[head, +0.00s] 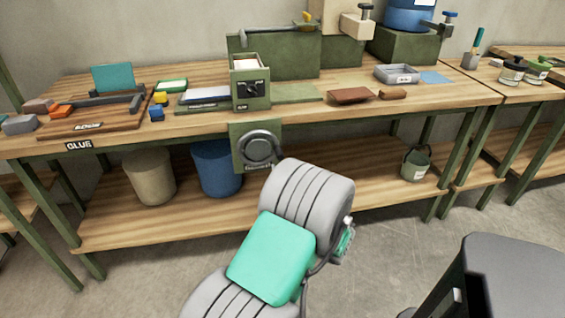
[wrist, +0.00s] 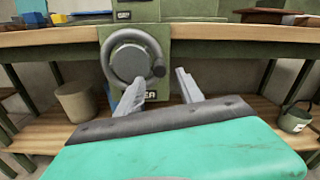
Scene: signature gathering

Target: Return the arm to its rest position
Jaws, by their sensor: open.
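My arm (head: 275,255) reaches forward from the bottom of the head view, with grey ribbed links and a green panel. My gripper (wrist: 160,92) shows in the wrist view, open, with two grey fingers apart and nothing between them. It points at a round grey handwheel (wrist: 130,62) on a green plate under the bench's front edge. In that view the left finger overlaps the plate's lower part; I cannot tell whether they touch. In the head view the handwheel (head: 259,147) is just beyond my arm's far end, and the fingers are hidden.
A wooden workbench (head: 430,98) carries a green drawer box (head: 249,88), a grey tray (head: 396,74) and brown blocks. A beige bin (head: 150,177), a blue bin (head: 216,168) and a small green bucket (head: 416,163) stand on the lower shelf. A dark stool (head: 510,275) stands front right.

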